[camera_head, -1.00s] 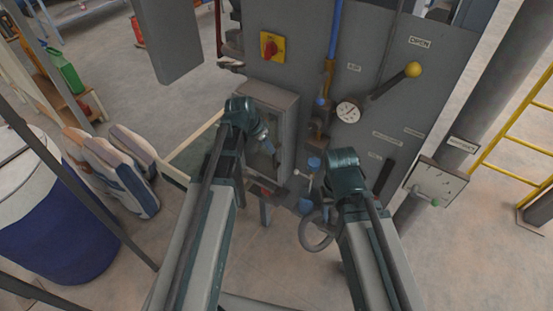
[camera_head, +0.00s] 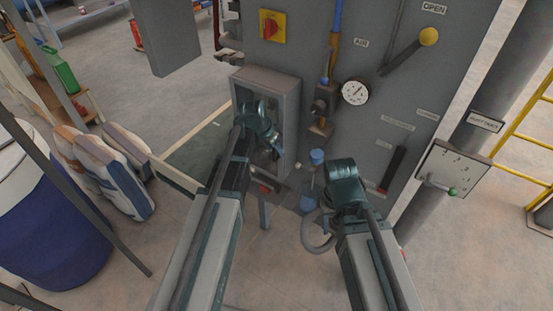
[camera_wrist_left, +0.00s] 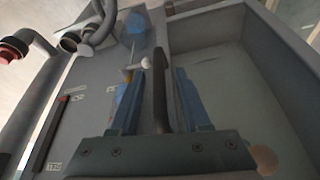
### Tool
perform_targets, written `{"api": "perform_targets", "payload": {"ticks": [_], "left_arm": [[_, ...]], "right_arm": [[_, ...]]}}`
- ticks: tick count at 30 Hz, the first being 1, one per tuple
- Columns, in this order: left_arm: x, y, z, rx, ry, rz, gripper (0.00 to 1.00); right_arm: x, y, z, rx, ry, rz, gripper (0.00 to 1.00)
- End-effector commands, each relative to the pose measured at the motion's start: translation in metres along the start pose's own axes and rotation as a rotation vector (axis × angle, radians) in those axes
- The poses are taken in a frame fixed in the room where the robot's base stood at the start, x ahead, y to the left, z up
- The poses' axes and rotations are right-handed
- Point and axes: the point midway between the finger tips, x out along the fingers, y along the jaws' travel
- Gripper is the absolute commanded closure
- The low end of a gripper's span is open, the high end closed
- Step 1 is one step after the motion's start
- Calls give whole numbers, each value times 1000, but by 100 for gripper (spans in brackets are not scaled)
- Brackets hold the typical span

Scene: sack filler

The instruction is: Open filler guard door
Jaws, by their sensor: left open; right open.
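The grey guard box (camera_head: 268,76) sits on the machine front, with a pale glazed-looking face; it looks shut, though my arm hides part of it. In the left wrist view its framed recessed panel (camera_wrist_left: 235,75) fills the right. A dark upright bar, like a handle (camera_wrist_left: 160,100), stands between the blue fingers of my left gripper (camera_wrist_left: 158,98). The fingers are open, one on each side; contact cannot be told. In the head view the left gripper (camera_head: 274,147) is at the box's front. My right gripper (camera_head: 345,182) is right of the box, its fingers hidden below the wrist.
The grey machine panel (camera_head: 395,105) carries a gauge (camera_head: 355,92), a yellow-knobbed lever (camera_head: 428,37) and a red switch (camera_head: 271,26). Sacks (camera_head: 112,170) and a blue drum (camera_head: 50,225) stand left.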

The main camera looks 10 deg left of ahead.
Motion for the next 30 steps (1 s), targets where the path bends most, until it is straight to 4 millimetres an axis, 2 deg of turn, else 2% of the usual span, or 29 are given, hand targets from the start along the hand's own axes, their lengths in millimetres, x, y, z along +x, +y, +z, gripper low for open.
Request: {"api": "perform_targets", "payload": {"ticks": [1,4,14,17,22,30], "left_arm": [[12,0,1,1,0,0,53],[19,0,1,1,0,0,53],[20,0,0,1,0,0,53],[20,0,0,1,0,0,67],[20,0,0,1,0,0,98],[20,0,0,1,0,0,100]], "right_arm": [[12,-1,-1,0,0,0,50],[18,-2,-1,1,0,0,50],[19,-2,-1,1,0,0,50],[19,-2,-1,1,0,0,50],[19,-2,-1,1,0,0,50],[19,-2,-1,1,0,0,50]]}}
